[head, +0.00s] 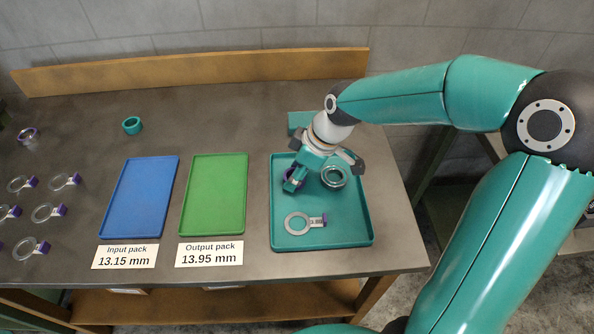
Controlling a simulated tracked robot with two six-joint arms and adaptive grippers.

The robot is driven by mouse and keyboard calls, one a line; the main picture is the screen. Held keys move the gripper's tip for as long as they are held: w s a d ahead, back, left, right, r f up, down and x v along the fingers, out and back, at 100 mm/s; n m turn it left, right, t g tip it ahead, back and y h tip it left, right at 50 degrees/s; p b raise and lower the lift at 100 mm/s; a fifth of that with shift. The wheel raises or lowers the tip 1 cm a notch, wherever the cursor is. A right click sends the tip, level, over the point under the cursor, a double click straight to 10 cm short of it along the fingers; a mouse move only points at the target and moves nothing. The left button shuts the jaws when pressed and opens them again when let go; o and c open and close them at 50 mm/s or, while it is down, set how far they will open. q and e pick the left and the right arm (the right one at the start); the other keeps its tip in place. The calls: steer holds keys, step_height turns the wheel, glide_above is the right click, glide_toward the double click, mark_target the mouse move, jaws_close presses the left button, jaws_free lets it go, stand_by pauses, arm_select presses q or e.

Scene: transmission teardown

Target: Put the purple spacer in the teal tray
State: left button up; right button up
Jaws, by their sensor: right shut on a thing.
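The teal tray (352,225) lies on the right part of the bench. My right gripper (293,182) reaches down over the tray's left half and is shut on the purple spacer (286,174). Only part of the spacer's purple ring shows; the fingers hide the rest. I cannot tell whether it touches the tray floor. My left gripper is not in view.
In the tray are a metallic ring (333,187) beside my gripper and a flat tagged ring (288,224) at the front. Blue (139,200) and green (214,200) trays lie left. A teal ring (132,130) and several purple-tagged rings (42,212) lie farther left.

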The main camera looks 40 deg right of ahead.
steer(key=o, duration=1.3)
steer(key=shift+s+r, duration=0.1)
steer(key=v, duration=1.2)
steer(key=shift+p, duration=0.3)
